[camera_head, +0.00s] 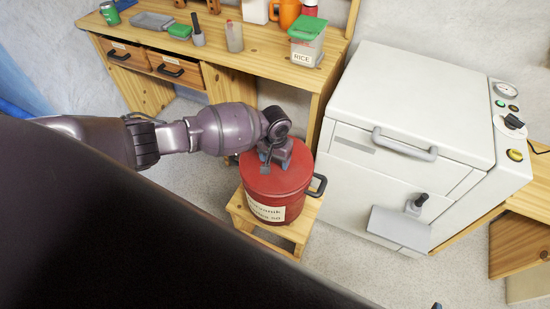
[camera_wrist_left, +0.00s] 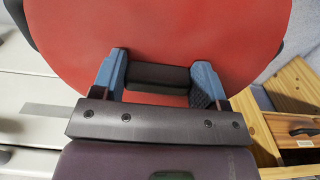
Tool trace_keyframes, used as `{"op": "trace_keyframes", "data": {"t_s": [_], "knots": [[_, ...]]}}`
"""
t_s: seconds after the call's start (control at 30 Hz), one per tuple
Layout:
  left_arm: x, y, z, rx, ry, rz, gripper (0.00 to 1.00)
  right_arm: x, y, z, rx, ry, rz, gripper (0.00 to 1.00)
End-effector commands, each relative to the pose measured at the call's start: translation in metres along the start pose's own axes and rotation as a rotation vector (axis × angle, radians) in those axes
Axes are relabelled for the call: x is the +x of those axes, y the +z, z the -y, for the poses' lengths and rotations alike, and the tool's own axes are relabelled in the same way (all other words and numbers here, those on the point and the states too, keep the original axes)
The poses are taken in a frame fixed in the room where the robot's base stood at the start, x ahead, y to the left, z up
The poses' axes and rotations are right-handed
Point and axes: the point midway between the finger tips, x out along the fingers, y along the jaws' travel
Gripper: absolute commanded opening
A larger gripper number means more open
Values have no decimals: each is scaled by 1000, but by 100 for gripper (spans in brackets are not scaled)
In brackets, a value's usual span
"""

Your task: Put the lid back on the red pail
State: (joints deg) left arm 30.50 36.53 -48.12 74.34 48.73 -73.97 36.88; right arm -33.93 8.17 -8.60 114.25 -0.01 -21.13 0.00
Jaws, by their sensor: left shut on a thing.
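The red pail (camera_head: 263,208) stands upright on a small wooden stool, with a paper label on its front and a black side handle at right. The red lid (camera_head: 296,182) is at the pail's top, roughly level. I cannot tell whether it is seated or slightly above the rim. My left gripper (camera_head: 274,160) is over the lid, shut on its black handle. The left wrist view shows the handle (camera_wrist_left: 157,77) between the blue fingers, with the red lid (camera_wrist_left: 190,25) filling the space behind. A small dark tip (camera_head: 437,306) at the bottom edge may be my right gripper.
The wooden stool (camera_head: 240,212) is close to a white cabinet (camera_head: 400,120) with a bar handle and knobs. A wooden workbench (camera_head: 265,45) behind holds a rice container (camera_head: 306,48) and other items. Bare floor (camera_head: 340,265) lies in front.

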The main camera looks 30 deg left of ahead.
Motion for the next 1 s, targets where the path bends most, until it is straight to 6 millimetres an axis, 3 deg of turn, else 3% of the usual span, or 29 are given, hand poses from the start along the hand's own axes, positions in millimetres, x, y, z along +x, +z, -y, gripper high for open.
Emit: {"op": "trace_keyframes", "data": {"t_s": [0.43,0.9,0.93,1.0], "knots": [[-1,0,-1,0,1,0,44,-8,7,-1,2,3,22,43],[0,0,0,0,1,0,44,-4,-1,-1,1,1,7,43],[0,0,0,0,0,0,69,-4,-2,-1,0,1,5,43],[0,0,0,0,0,0,80,-3,-4,-1,0,1,1,43]]}}
